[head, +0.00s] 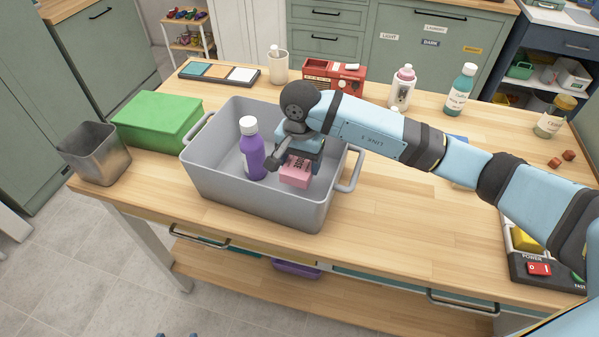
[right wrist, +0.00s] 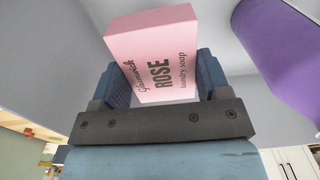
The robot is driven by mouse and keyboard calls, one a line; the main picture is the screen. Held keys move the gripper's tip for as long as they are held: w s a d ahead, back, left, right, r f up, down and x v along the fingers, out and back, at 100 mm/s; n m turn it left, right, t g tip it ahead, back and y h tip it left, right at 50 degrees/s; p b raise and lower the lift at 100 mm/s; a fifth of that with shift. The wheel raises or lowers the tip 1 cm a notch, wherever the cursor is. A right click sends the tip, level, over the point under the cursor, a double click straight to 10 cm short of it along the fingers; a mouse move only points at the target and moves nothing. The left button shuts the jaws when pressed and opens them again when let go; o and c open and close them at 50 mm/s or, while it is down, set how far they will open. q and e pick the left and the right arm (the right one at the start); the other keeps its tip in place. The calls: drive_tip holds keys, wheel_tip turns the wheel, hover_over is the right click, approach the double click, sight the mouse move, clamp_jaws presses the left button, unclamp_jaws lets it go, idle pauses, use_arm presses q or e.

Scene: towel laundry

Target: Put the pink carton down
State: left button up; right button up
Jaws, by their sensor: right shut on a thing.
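The pink carton (head: 296,171) is inside the grey tub on the table, at its right half. In the right wrist view the pink carton (right wrist: 152,55) shows printed words, "ROSE" among them, and sits between the two blue fingers. My right gripper (head: 305,152) reaches down into the tub and is shut on the carton. The right gripper also shows in the right wrist view (right wrist: 160,85). I cannot tell whether the carton touches the tub's floor. My left gripper is not in view.
The grey tub (head: 230,193) also holds an upright purple bottle (head: 252,150) left of the carton. A green box (head: 158,120) and a metal bin (head: 95,155) stand to the left. Several bottles stand behind on the right. The table front right of the tub is clear.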

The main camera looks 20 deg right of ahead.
sight(300, 174)
drive_tip(key=shift+f, duration=0.6)
wheel_tip(300, 174, down, 3)
drive_tip(key=shift+f, duration=0.45)
drive_tip(key=shift+f, duration=0.1)
drive_tip(key=shift+f, duration=0.15)
drive_tip(key=o, duration=1)
